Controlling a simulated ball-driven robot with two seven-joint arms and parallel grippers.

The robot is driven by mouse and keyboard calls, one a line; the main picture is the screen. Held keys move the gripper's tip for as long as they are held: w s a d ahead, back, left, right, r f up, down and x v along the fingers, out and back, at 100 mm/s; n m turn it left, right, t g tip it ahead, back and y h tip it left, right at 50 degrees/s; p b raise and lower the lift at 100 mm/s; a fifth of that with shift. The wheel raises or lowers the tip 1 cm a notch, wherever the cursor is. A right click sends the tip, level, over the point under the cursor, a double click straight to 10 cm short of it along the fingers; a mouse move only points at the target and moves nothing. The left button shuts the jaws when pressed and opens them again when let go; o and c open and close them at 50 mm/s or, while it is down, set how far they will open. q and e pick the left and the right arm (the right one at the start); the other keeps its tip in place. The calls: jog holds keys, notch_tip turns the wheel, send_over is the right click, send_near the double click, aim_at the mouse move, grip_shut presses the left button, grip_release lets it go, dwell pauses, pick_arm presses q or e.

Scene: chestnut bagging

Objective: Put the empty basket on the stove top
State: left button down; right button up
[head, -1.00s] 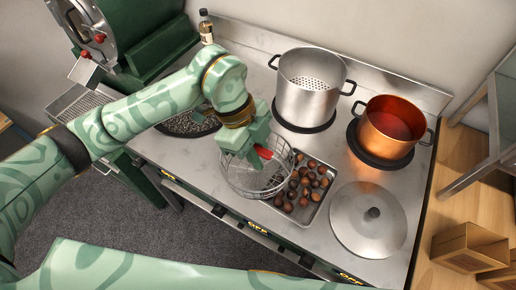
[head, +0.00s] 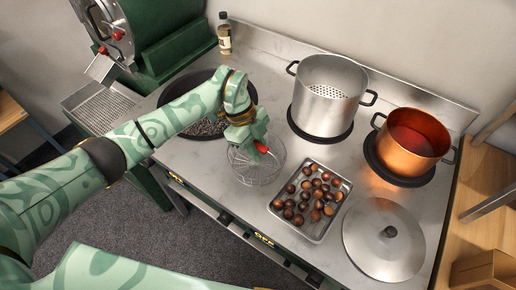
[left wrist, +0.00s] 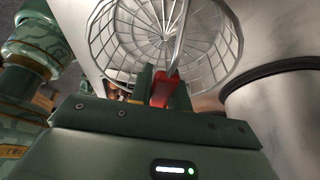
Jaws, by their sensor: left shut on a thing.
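The wire basket (head: 258,170) is empty and sits on or just above the steel stove top (head: 210,165), left of the chestnut tray; I cannot tell if it touches. My left gripper (head: 256,148) is shut on its red handle, over the basket. In the left wrist view the basket's wire mesh (left wrist: 165,35) fills the top, and the red handle (left wrist: 163,88) is between the fingers (left wrist: 160,92). My right gripper is out of view; only a green arm link shows along the bottom edge.
A metal tray of chestnuts (head: 341,193) lies right of the basket. A steel pot (head: 330,95), a copper pot (head: 410,140) and a lid (head: 384,240) stand farther right. A dark pan (head: 172,92) is behind my left arm. A bottle (head: 224,38) stands at the back.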

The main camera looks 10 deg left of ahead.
pick_arm(q)
jog(key=c, duration=1.7)
grip_release()
jog(key=shift+f, duration=0.1)
jog(key=shift+c, duration=0.2)
jog(key=o, duration=0.4)
jog(key=p+v, duration=0.1)
jog(key=v, duration=1.1)
jog(key=shift+r+p, duration=0.2)
jog(key=shift+p, duration=0.1)
